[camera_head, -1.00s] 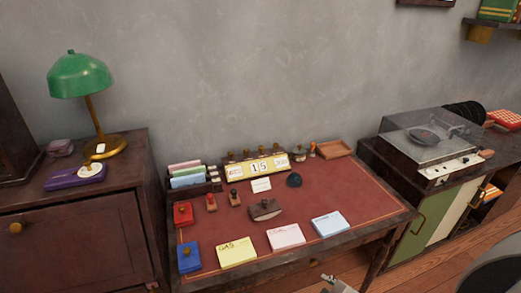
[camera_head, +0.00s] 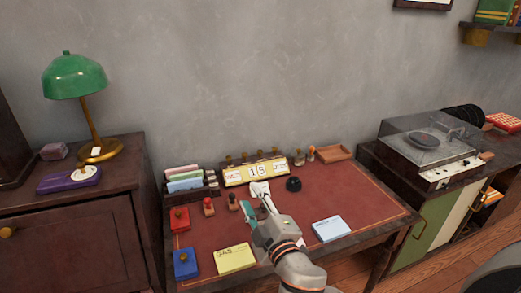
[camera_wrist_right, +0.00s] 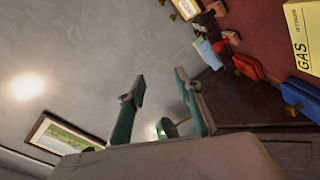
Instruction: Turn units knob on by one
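The yellow desk calendar (camera_head: 246,174) stands at the back of the red-topped desk and reads 15 in its middle window. A row of several small brass knobs runs along its top; the third from the left, above the 5, appears to be the units knob (camera_head: 260,154). My right gripper (camera_head: 256,206) is in front of and below the calendar, apart from the knobs. In the right wrist view its two teal fingers (camera_wrist_right: 156,80) are spread with nothing between them. A yellow corner at that view's top edge may be the calendar. My left gripper is not in view.
Stamps (camera_head: 208,206), a blue box (camera_head: 186,263), a GAS note pad (camera_head: 235,258) and a dark round object (camera_head: 293,184) are on the desk. A card rack (camera_head: 186,182) stands left of the calendar, a wooden tray (camera_head: 334,153) right. The desk's right side is mostly clear.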

